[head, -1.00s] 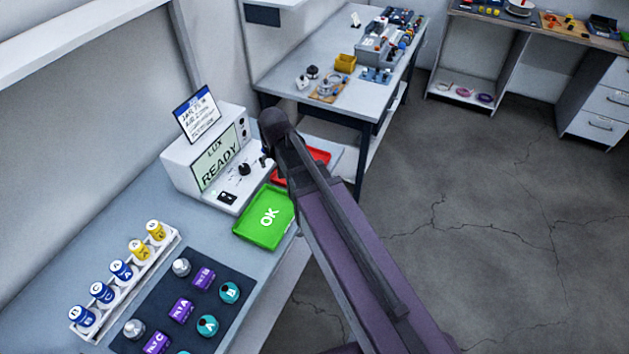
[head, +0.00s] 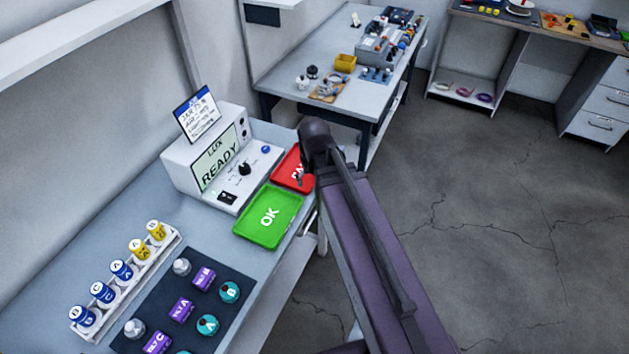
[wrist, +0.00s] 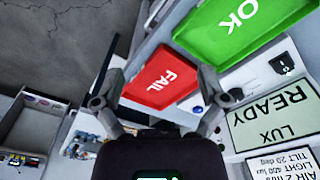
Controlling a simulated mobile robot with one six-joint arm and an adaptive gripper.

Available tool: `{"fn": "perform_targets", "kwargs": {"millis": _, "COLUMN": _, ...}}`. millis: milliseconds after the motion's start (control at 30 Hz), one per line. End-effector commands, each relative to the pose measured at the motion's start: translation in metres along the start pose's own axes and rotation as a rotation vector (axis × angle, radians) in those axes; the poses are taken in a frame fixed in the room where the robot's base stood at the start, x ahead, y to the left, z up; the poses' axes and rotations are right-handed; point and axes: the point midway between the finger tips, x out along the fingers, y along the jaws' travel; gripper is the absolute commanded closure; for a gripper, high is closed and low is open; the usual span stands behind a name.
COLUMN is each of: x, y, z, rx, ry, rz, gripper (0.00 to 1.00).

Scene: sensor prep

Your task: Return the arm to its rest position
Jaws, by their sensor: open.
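My gripper (wrist: 160,82) is open and empty in the wrist view, with its two fingers apart and the red FAIL tray (wrist: 162,78) seen between them. In the head view my dark and purple arm reaches up from the lower right. Its end is beside the red FAIL tray (head: 289,168) at the bench's right edge and covers part of it. Most of the gripper is hidden there; a small dark part (head: 304,179) shows over the tray. Both the red tray and the green OK tray (head: 268,217) look empty.
The white LUX tester (head: 217,165) reads READY, with a card on top. A white rack (head: 127,282) of capped vials and a dark mat (head: 185,305) with several small parts lie nearer. Another table (head: 300,105) stands behind. Open floor (head: 480,230) lies to the right.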

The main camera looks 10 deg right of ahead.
Motion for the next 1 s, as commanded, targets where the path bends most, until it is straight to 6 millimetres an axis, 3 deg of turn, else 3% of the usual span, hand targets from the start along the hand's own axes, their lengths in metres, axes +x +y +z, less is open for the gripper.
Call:
{"fn": "perform_targets", "kwargs": {"millis": 567, "x": -0.001, "y": 0.006, "z": 0.008, "rx": 0.005, "ry": -0.014, "rz": -0.001, "gripper": 0.08}}
{"fn": "perform_targets", "kwargs": {"millis": 833, "x": -0.003, "y": 0.025, "z": 0.044, "rx": 0.029, "ry": -0.067, "rz": -0.006, "gripper": 0.08}}
{"fn": "perform_targets", "kwargs": {"millis": 1000, "x": -0.003, "y": 0.03, "z": 0.049, "rx": 0.032, "ry": -0.081, "rz": -0.009, "gripper": 0.08}}
